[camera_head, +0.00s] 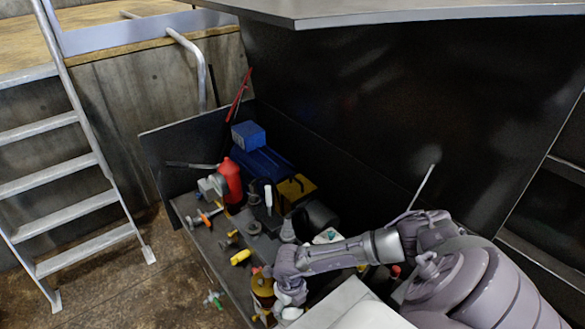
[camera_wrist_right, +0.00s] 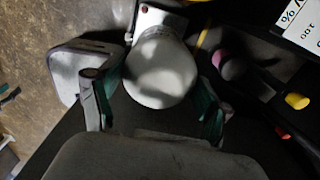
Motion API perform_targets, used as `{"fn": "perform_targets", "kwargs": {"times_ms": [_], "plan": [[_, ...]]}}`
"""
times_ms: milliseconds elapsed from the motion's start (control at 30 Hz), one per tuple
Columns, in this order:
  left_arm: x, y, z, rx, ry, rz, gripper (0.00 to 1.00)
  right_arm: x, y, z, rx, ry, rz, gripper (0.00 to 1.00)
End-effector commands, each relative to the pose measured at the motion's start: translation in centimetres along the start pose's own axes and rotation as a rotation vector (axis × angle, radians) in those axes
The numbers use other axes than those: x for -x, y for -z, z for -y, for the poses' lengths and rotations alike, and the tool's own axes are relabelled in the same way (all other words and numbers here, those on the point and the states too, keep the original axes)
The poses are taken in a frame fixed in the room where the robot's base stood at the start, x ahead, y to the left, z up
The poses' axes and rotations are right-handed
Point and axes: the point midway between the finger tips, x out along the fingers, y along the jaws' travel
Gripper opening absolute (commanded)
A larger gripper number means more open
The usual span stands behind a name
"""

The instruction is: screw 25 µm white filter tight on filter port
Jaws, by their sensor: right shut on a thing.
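The white filter (camera_wrist_right: 160,72) is a round, pale cylinder seen end-on in the right wrist view. My right gripper (camera_wrist_right: 160,92) is shut on it, with a green-padded finger on each side. A white bracket-like part (camera_wrist_right: 152,18) shows behind the filter and looks like the filter port. The filter overlaps it, so I cannot tell whether they touch or how the threads sit. In the head view my right gripper (camera_head: 288,292) points down at the front of the bench, and the filter is mostly hidden there. My left gripper is not in view.
The dark workbench (camera_head: 213,262) is crowded: a red bottle (camera_head: 231,180), a blue box (camera_head: 248,135), a yellow part (camera_head: 240,257) and several fittings. An amber part (camera_head: 262,287) stands close left of my right gripper. A dark panel (camera_head: 400,110) rises behind; a ladder (camera_head: 80,180) stands left.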

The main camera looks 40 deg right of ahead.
Motion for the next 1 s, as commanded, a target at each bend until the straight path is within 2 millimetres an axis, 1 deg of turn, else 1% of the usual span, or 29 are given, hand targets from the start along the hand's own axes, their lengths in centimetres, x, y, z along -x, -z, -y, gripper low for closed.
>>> {"fn": "perform_targets", "kwargs": {"times_ms": [400, 467, 667, 1000], "plan": [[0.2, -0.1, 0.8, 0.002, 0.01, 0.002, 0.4, 0.1, -0.1, 0.0, -0.012, -0.001, 0.0, 0.44], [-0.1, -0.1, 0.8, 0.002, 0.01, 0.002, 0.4, -0.2, -0.1, 0.0, -0.012, -0.001, 0.0, 0.44], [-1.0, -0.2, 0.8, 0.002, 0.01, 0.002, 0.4, -1.3, -0.1, 0.0, -0.011, 0.0, 0.0, 0.44], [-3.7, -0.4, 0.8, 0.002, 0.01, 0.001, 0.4, -4.5, 0.0, 0.1, -0.011, 0.0, 0.0, 0.44]]}}
